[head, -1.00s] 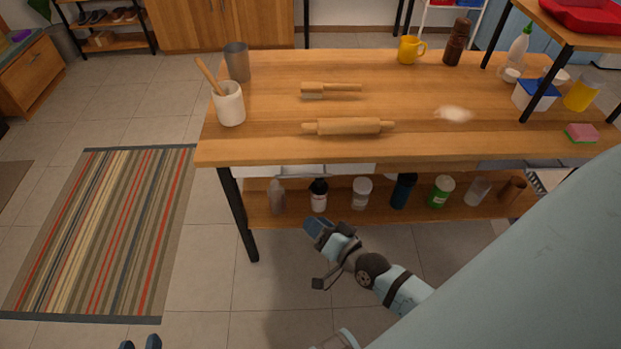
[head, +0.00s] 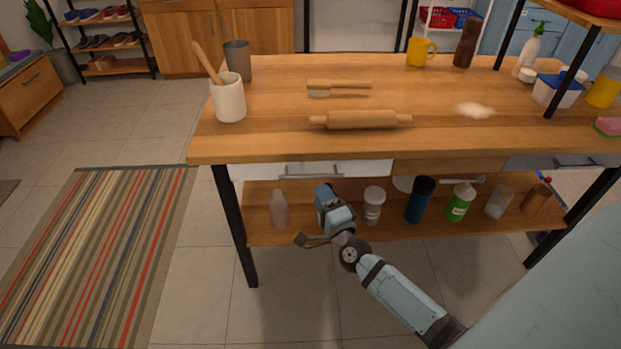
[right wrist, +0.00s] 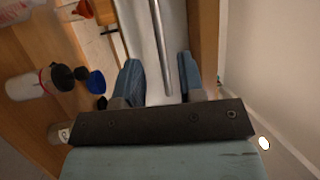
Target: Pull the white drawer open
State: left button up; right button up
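The white drawer (head: 368,169) sits under the tabletop at the left end of the wooden table, and looks shut. Its metal bar handle (head: 310,169) runs along its front. My right gripper (head: 324,190) is just below and in front of the handle in the head view, pointing up at it. In the right wrist view my right gripper (right wrist: 160,75) is open, and the handle (right wrist: 160,40) runs between its two spread fingers. I cannot tell whether a finger touches it. My left gripper is not in view.
The table (head: 260,140) carries a rolling pin (head: 360,120), a brush and a utensil crock (head: 229,98). Several bottles and jars, such as a green one (head: 460,203), stand on the lower shelf behind my right arm. A black table leg (head: 236,225) is at left.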

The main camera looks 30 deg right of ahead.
aim_at(310, 177)
jog(key=x, duration=0.7)
jog(key=shift+w+b, duration=0.1)
jog(key=shift+b, duration=0.2)
grip_shut()
